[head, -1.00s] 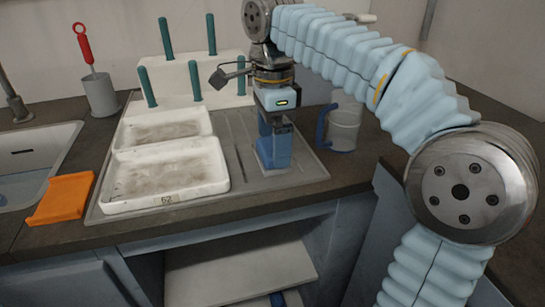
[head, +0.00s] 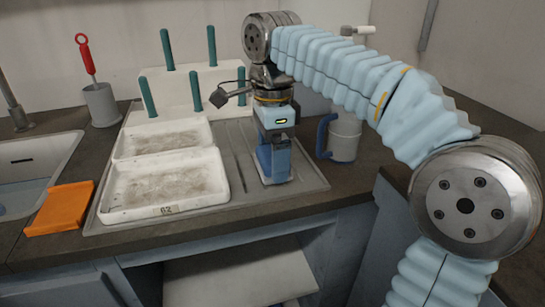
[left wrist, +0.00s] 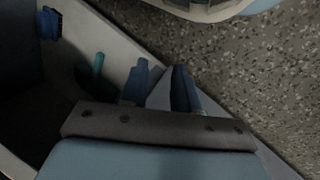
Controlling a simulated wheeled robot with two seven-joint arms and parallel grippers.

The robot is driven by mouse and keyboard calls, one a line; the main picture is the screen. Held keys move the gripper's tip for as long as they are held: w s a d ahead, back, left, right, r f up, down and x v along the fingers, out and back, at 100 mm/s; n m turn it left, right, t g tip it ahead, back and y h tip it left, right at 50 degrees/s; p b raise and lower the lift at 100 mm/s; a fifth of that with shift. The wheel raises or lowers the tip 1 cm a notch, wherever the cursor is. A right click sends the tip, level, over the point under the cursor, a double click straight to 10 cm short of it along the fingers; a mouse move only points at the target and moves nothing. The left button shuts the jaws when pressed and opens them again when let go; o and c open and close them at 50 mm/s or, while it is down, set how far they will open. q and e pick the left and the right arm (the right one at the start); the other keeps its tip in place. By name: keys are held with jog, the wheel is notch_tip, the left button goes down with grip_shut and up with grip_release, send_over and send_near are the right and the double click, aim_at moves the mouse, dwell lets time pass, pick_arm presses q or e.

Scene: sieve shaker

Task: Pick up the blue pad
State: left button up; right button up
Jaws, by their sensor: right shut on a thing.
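My right gripper (head: 274,160) points straight down over the right part of the grey draining board, between the white trays and the mug. It is shut on the blue pad (head: 281,167), a small upright blue block low between its fingers. The fingers hide part of the pad, and I cannot tell whether its bottom touches the board. My left gripper is outside the head view. Its blue fingers (left wrist: 160,88) show in the left wrist view, apart, with nothing clear between them.
Two white trays (head: 218,190) lie left of the right gripper, before a white rack with teal pegs (head: 168,50). A blue-handled mug (head: 345,137) stands close on the right. An orange piece (head: 60,208) lies by the sink (head: 55,140). The counter's front strip is clear.

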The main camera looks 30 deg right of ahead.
notch_tip(320, 180, up, 3)
jog(key=shift+f, duration=0.1)
jog(key=s+a+r+p, duration=0.3)
jog(key=s+a+r, duration=0.3)
jog(key=a+r, duration=0.3)
jog(key=a, duration=0.3)
jog(key=shift+s+a+r, duration=0.2)
jog(key=shift+s+r, duration=0.15)
jog(key=shift+s, duration=0.05)
